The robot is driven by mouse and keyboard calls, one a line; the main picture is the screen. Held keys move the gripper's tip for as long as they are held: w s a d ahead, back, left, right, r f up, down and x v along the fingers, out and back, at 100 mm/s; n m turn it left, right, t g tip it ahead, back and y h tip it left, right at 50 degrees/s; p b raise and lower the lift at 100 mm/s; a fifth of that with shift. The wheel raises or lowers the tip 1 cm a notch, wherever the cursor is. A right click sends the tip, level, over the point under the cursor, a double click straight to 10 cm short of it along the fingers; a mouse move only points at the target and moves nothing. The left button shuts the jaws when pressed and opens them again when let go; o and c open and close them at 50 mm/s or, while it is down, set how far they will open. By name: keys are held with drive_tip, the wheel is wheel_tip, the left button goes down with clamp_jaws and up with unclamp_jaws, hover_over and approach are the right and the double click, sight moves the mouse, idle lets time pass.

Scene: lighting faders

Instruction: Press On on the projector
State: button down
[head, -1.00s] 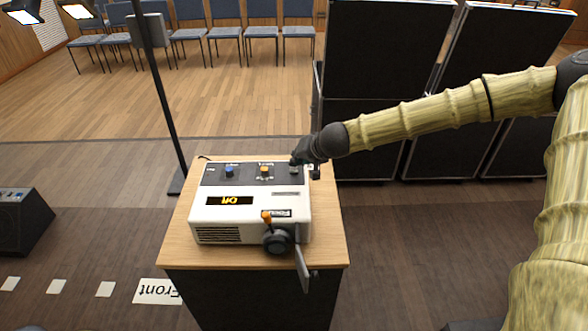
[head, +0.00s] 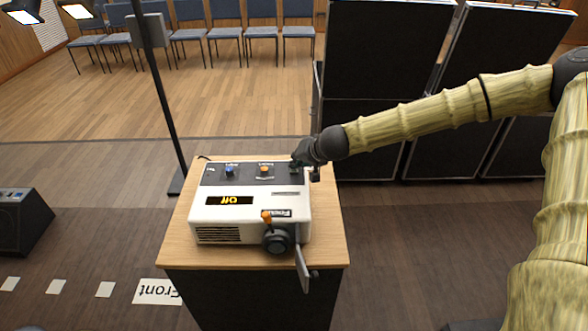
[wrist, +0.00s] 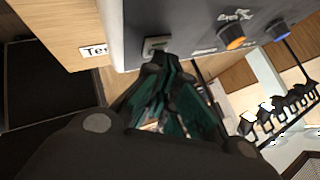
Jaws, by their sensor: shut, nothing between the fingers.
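The projector (head: 228,215) is a white box with a dark top panel, standing on a wooden-topped stand. A blue knob (head: 229,170) and an orange knob (head: 264,169) stand on the panel; both also show in the wrist view. My gripper (head: 296,165) is shut and empty at the panel's right end. In the wrist view my gripper (wrist: 158,66) has its fingertips at a small pale control (wrist: 155,45) on the dark panel and partly hides it. I cannot tell whether they touch.
An orange focus lever (head: 266,216) and a lens with an open flap (head: 301,268) are on the projector's front. A thin black pole (head: 160,90) stands behind left. Tall black cases (head: 380,60) stand behind my arm. The wooden stand top (head: 330,230) has bare room at right.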

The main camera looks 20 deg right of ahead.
idle(0.4)
drive_tip(key=shift+r+p, duration=0.45)
drive_tip(key=shift+p, duration=0.2)
wheel_tip(320, 180, up, 6)
drive_tip(key=p, duration=0.5)
drive_tip(key=shift+f, duration=0.1)
idle(0.3)
